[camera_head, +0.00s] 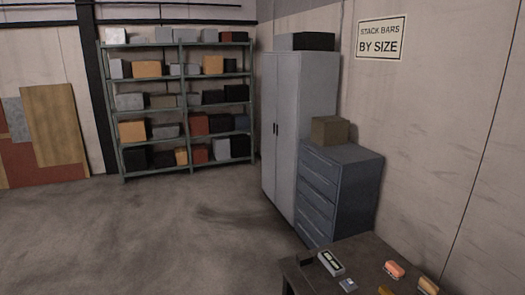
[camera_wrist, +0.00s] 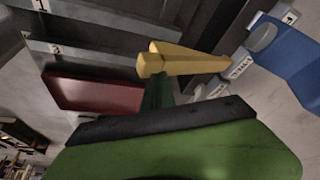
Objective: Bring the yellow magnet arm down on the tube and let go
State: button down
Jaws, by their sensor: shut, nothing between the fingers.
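A yellow arm-like piece (camera_wrist: 190,61) shows in the upper middle of the wrist view, with two bars that meet near its left end. I take it for the magnet arm. My gripper (camera_wrist: 157,91) shows below it as a narrow dark green part, beyond my black and green body that fills the bottom. It is shut and empty. Its tip lies close under the yellow bars in the picture; I cannot tell whether they touch. I cannot make out the tube for certain. The head view shows neither my gripper nor the yellow arm.
In the wrist view, a dark red block (camera_wrist: 93,94) lies left and a blue part (camera_wrist: 291,47) right, by numbered grey pieces. In the head view, a dark table (camera_head: 318,286) with small items stands at bottom right, before a blue drawer cabinet (camera_head: 343,196). The left floor is clear.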

jog(key=shift+s+a+f+b, duration=0.1)
jog(key=shift+a+f+b, duration=0.15)
jog(key=shift+f+b, duration=0.2)
jog(key=shift+s+a+f+b, duration=0.1)
jog(key=shift+a+f+b, duration=0.1)
jog(key=shift+f+b, duration=0.25)
jog(key=shift+s+a+f+b, duration=0.1)
jog(key=shift+a+f+b, duration=0.05)
jog(key=shift+f+b, duration=0.35)
jog(key=shift+a+f+b, duration=0.15)
jog(key=shift+f+b, duration=0.25)
jog(key=shift+f, duration=0.05)
jog(key=shift+s+a+f+b, duration=0.1)
jog(key=shift+a+f+b, duration=0.15)
jog(key=shift+f+b, duration=0.75)
jog(key=shift+a+f+b, duration=0.1)
jog(key=shift+f+b, duration=0.8)
jog(key=shift+b, duration=0.05)
jog(key=shift+r, duration=0.1)
